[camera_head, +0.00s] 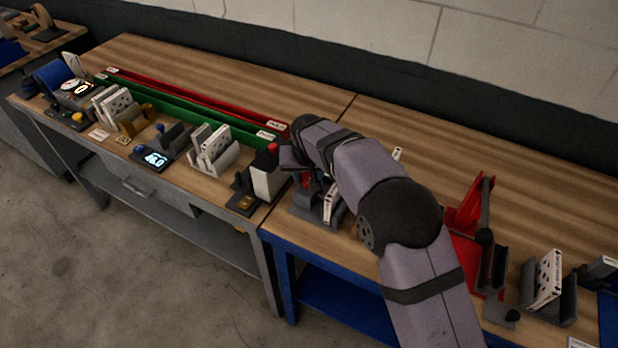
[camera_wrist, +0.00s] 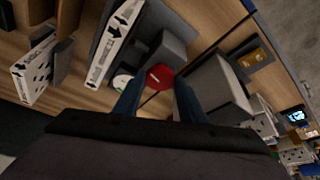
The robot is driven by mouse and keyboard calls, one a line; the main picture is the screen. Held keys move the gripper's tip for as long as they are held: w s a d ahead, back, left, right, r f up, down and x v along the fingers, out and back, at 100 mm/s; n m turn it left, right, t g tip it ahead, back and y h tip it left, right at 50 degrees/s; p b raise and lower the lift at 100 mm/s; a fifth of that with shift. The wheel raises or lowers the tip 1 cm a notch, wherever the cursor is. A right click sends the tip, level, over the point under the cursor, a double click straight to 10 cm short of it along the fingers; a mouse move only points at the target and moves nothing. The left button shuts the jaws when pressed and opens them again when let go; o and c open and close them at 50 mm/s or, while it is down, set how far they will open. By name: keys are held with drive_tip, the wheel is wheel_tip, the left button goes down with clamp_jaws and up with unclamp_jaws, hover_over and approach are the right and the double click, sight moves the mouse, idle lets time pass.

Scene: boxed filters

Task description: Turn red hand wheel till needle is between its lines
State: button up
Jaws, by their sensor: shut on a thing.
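The red hand wheel (camera_wrist: 158,77) shows in the wrist view as a red disc with a pale mark. My gripper (camera_wrist: 157,98) has its two dark fingers on either side of the wheel and is shut on it. A small round dial (camera_wrist: 122,82) with white and green on its face sits just left of the wheel, partly hidden by the left finger. Its needle and lines are too small to read. In the head view, my arm covers most of this station, and a little red (camera_head: 305,181) shows under my gripper.
A grey fixture holding a white filter with black arrows (camera_wrist: 117,40) stands beside the wheel. In the head view, a red stand with a lever (camera_head: 465,216) is right of my arm. The rear tabletop is clear.

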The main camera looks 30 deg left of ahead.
drive_tip(key=shift+a+m+h+b, duration=0.1)
drive_tip(key=shift+m+h+b, duration=0.35)
drive_tip(key=shift+m, duration=0.65)
drive_tip(key=o, duration=1)
drive_tip(key=shift+s+r, duration=0.1)
drive_tip(key=shift+b+v, duration=1.45)
drive_tip(key=shift+v, duration=2.15)
